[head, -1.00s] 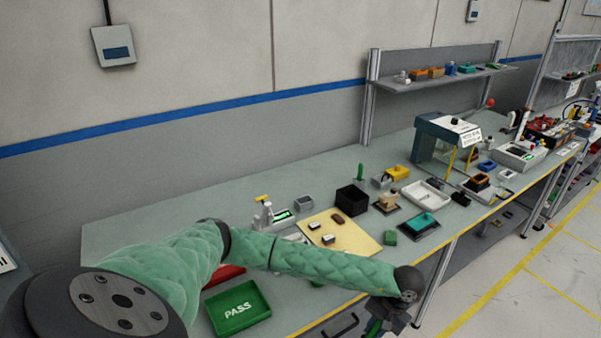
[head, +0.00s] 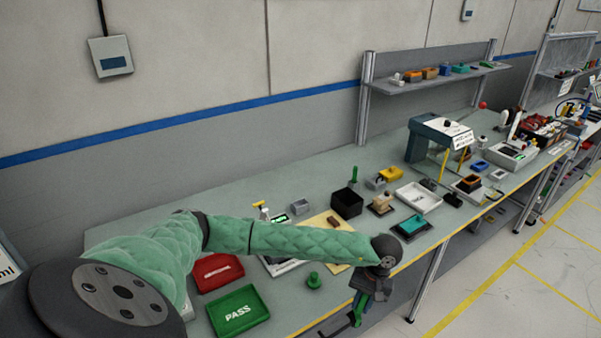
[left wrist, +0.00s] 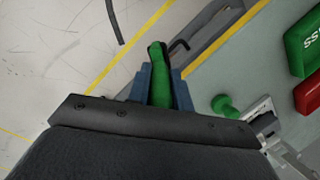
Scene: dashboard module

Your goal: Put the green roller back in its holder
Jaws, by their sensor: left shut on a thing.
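My left gripper (head: 361,303) is shut on a long green thing (head: 357,314), most likely the green roller. The gripper is at the bench's front edge and looks to be over the floor in front of it. In the left wrist view the green thing (left wrist: 158,75) sticks out between the blue fingers of the gripper (left wrist: 162,88), with a dark line along its end. A green knob-like piece (head: 314,280) stands on the bench left of the gripper; it also shows in the left wrist view (left wrist: 224,106). I cannot tell which thing is the roller's holder. My right gripper is out of view.
A green PASS tray (head: 238,311) and a red tray (head: 218,272) lie at the bench's near left. A black box (head: 347,203), a white tray (head: 418,198) and a teal block (head: 412,224) stand behind the gripper. A shelf (head: 435,78) is above.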

